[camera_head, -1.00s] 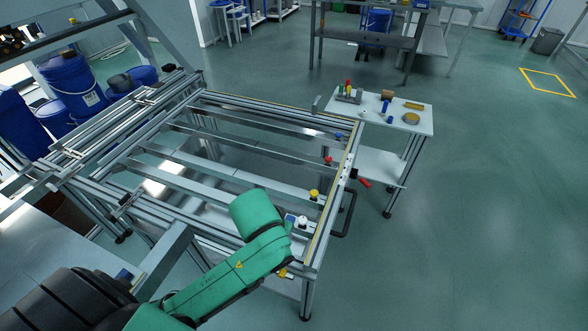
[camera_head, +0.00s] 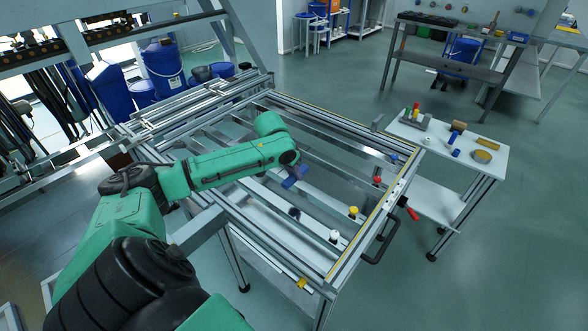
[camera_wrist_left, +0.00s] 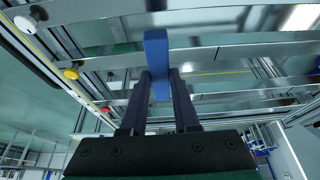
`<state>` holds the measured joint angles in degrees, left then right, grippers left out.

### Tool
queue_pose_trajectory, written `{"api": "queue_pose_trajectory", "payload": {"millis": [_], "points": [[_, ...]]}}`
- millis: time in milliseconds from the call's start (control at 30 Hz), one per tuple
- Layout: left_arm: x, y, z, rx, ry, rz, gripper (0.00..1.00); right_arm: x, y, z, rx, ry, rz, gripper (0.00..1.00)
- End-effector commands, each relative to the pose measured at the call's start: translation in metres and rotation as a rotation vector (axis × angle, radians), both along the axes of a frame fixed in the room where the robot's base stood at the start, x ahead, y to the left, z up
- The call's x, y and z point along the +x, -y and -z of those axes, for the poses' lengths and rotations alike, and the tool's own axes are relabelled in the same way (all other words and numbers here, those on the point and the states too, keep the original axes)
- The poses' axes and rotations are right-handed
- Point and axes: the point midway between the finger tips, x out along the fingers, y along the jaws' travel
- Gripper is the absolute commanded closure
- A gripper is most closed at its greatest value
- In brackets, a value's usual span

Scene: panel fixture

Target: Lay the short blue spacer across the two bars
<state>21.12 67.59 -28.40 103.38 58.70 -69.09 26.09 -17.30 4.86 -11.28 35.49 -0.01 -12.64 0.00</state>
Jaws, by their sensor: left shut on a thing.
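The short blue spacer (camera_head: 295,177) is gripped over the middle of the panel frame. It also shows in the left wrist view (camera_wrist_left: 157,50), upright between the fingers and crossing the picture of the bars. My left gripper (camera_wrist_left: 165,85) is shut on it; in the head view the gripper is mostly hidden behind its wrist. Parallel metal bars (camera_head: 320,199) run across the frame below the spacer, and they show in the left wrist view (camera_wrist_left: 240,50). Whether the spacer touches any bar I cannot tell. My right gripper is not in view.
White (camera_head: 334,236), yellow (camera_head: 353,212) and red (camera_head: 378,180) knobs line the frame's right rail. A red-handled clamp (camera_head: 412,213) juts out there. A side table (camera_head: 490,142) with small parts stands to the right. Blue drums (camera_head: 165,70) stand behind.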

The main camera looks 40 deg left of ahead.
Motion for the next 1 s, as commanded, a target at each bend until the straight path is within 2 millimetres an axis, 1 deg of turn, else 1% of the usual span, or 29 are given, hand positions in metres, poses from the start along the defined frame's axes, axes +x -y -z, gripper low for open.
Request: {"api": "queue_pose_trajectory", "payload": {"millis": [133,267,333,400,633,800,1000], "points": [[0.000,0.001,-0.002,0.000,0.000,0.000,1.00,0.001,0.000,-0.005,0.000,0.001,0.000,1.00],[-0.002,0.000,-0.007,-0.002,0.000,-0.003,1.00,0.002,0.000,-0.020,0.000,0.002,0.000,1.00],[-0.002,0.001,0.009,-0.005,-0.001,-0.003,1.00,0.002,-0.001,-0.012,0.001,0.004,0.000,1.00],[-0.002,0.001,0.020,-0.004,0.000,-0.004,1.00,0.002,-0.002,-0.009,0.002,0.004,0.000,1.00],[-0.002,0.001,0.053,-0.004,0.000,-0.003,1.00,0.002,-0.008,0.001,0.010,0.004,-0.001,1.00],[-0.002,0.001,0.065,-0.002,0.002,-0.002,1.00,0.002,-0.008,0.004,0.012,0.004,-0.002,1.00],[-0.002,0.001,0.067,-0.002,0.002,-0.002,1.00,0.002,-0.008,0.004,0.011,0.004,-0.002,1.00]]}}
